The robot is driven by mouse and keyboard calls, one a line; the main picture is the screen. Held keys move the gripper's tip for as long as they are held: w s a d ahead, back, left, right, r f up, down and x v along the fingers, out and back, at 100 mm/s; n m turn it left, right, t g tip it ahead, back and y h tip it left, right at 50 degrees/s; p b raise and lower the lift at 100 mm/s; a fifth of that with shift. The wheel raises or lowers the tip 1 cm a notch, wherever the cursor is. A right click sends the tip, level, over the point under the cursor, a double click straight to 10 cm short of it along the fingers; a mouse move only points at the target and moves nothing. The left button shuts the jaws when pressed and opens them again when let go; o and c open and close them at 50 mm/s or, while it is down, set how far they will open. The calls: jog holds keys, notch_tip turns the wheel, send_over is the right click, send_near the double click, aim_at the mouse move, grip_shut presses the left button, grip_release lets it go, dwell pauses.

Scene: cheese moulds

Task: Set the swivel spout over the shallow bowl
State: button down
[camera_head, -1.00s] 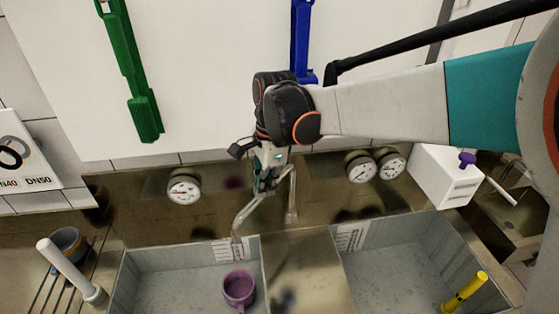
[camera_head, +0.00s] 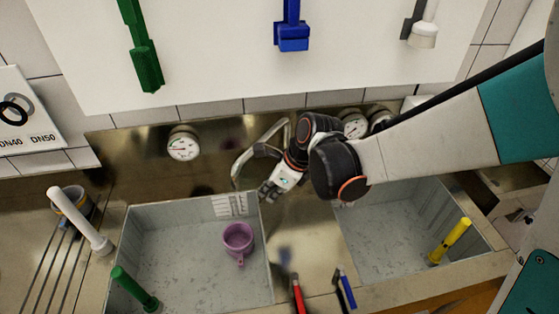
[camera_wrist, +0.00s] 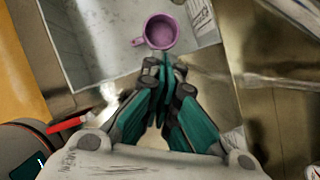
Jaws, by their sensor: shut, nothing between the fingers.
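The swivel spout (camera_head: 240,163) is a bent metal tube behind the sink. Its outlet end points down near the back rim of the left bowl, by a printed label. The left sink bowl (camera_head: 190,280) holds a purple mug (camera_head: 238,240); the right sink bowl (camera_head: 385,245) lies across a metal divider. I cannot tell which bowl is the shallow one. My gripper (camera_head: 268,193) is shut and empty, in front of and right of the spout's outlet, near the left bowl's back right corner. In the wrist view its closed fingertips (camera_wrist: 166,64) appear just below the mug (camera_wrist: 161,32).
A yellow-handled tool (camera_head: 452,240) stands in the right bowl. A green-handled tool (camera_head: 135,288) leans at the left bowl's front. Red (camera_head: 297,295) and blue (camera_head: 345,290) pens lie at the divider's front. A gauge (camera_head: 183,143) is on the back panel.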

aim_at(239, 186)
jog(key=shift+w+a+f, duration=0.3)
jog(key=shift+a, duration=0.55)
jog(key=shift+w+a+f, duration=0.25)
jog(key=shift+w+a, duration=0.05)
jog(key=shift+a, duration=0.5)
jog(key=shift+w+a+f, duration=0.3)
jog(key=shift+a, duration=0.55)
jog(key=a, duration=0.1)
jog(key=w+a, duration=0.1)
jog(key=a, duration=0.1)
jog(key=shift+w+a+b, duration=0.25)
jog(key=shift+b, duration=0.05)
jog(key=shift+s+d, duration=0.1)
